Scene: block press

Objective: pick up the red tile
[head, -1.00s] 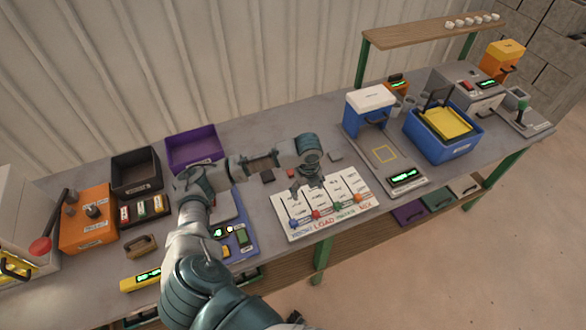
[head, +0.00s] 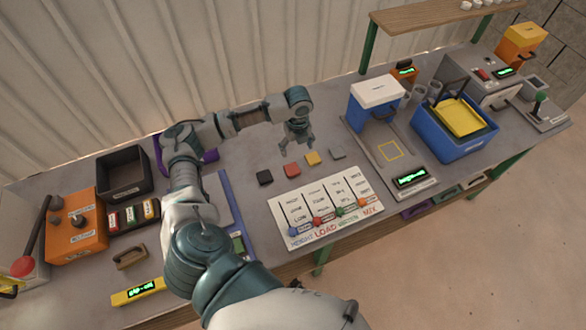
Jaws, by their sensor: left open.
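The red tile (head: 292,170) lies flat on the grey table, in a loose row between a black tile (head: 264,177) and a yellow tile (head: 312,158). A grey tile (head: 337,153) lies at the right end of that row. My left gripper (head: 297,145) is open and empty, pointing down above and just behind the red tile. It appears apart from the tile. My right gripper is not in view.
A white lettered board (head: 325,207) with coloured knobs lies in front of the tiles. A blue-and-white press (head: 376,100) and a blue bin (head: 456,145) stand to the right. A black bin (head: 124,174) and an orange box (head: 77,225) stand at left.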

